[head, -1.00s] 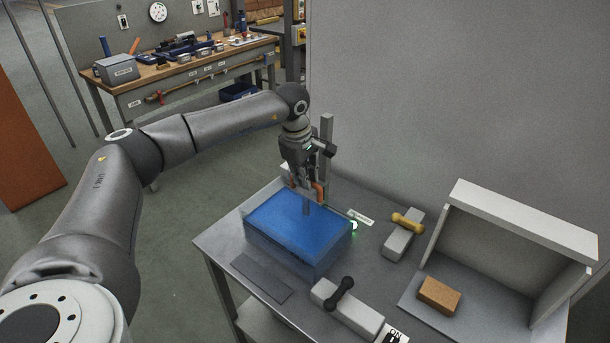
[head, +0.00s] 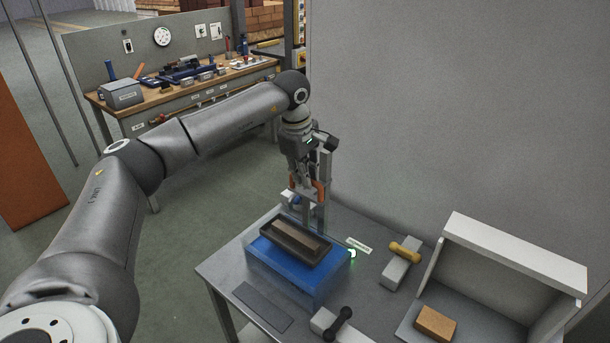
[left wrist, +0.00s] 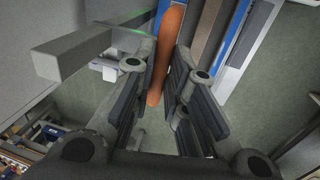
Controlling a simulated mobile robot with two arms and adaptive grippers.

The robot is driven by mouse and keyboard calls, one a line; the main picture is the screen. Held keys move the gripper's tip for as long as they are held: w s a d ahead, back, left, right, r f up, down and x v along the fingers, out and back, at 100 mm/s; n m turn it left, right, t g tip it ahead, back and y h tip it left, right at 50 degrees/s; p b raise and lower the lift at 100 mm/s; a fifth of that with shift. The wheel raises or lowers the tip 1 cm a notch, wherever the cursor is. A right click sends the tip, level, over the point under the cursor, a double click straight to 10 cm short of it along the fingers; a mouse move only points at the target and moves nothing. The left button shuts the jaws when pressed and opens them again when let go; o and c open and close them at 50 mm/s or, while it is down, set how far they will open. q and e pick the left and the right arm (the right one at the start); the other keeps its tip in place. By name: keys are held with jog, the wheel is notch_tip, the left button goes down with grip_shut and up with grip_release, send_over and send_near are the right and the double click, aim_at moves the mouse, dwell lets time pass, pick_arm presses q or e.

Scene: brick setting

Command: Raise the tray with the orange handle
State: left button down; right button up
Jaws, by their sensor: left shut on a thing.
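The orange handle (head: 319,188) is in the grip of my left gripper (head: 313,184), which is shut on it behind the blue bath. In the left wrist view the orange handle (left wrist: 173,45) lies between the two dark finger pads of my left gripper (left wrist: 167,85). The tray (head: 296,240), with a dark brown block on it, shows above the blue surface inside the clear-walled tank (head: 290,287). An upright grey post (head: 325,165) stands just behind the handle. My right gripper is in neither view.
A black-handled grey block (head: 339,321) and a yellow-handled grey block (head: 402,262) stand on the metal table. A white open-fronted booth (head: 515,255) with a tan brick (head: 436,323) is at the right. A grey plate (head: 263,306) lies at the front.

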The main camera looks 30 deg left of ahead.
pick_arm(q)
jog(key=c, duration=1.6)
grip_release()
jog(key=shift+w+r, duration=0.1)
jog(key=shift+r, duration=0.3)
jog(key=shift+o, duration=0.7)
jog(key=shift+f, duration=0.1)
notch_tip(320, 180, up, 12)
jog(key=s, duration=0.2)
jog(key=shift+s, duration=0.3)
jog(key=shift+f, duration=0.15)
